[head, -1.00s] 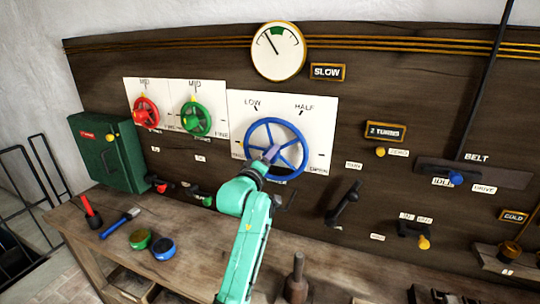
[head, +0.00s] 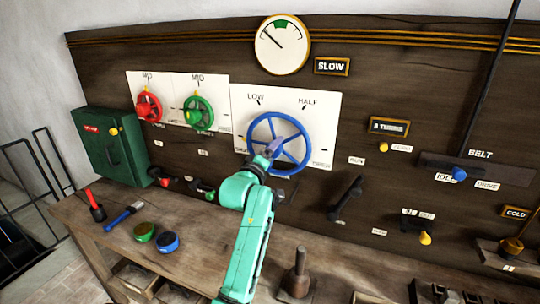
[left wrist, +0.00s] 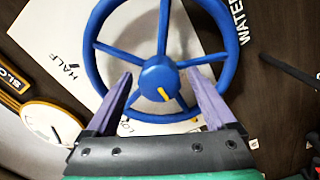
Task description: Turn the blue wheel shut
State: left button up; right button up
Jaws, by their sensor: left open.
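The blue wheel (head: 280,141) has several spokes and stands upright in front of a white plate on the dark panel. My left gripper (head: 270,149) is open at the lower left part of the wheel, partly covering it. In the left wrist view, the blue wheel (left wrist: 158,76) fills the upper middle, with a yellow mark on its hub. There the open fingers of my left gripper (left wrist: 160,74) lie on either side of the hub. I cannot tell whether they touch the wheel. My right gripper is not in view.
Above the wheel, a round gauge (head: 282,44) has its needle left of a green band. A sign (head: 331,66) reads SLOW. Red (head: 149,106) and green (head: 198,114) wheels are at left. Several levers are at right. A wooden bench (head: 205,240) holds tools and pots.

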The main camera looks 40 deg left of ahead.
pick_arm(q)
jog(key=p+v, duration=0.6)
jog(key=v, duration=0.8)
jog(key=shift+s, duration=0.35)
jog(key=shift+w, duration=0.1)
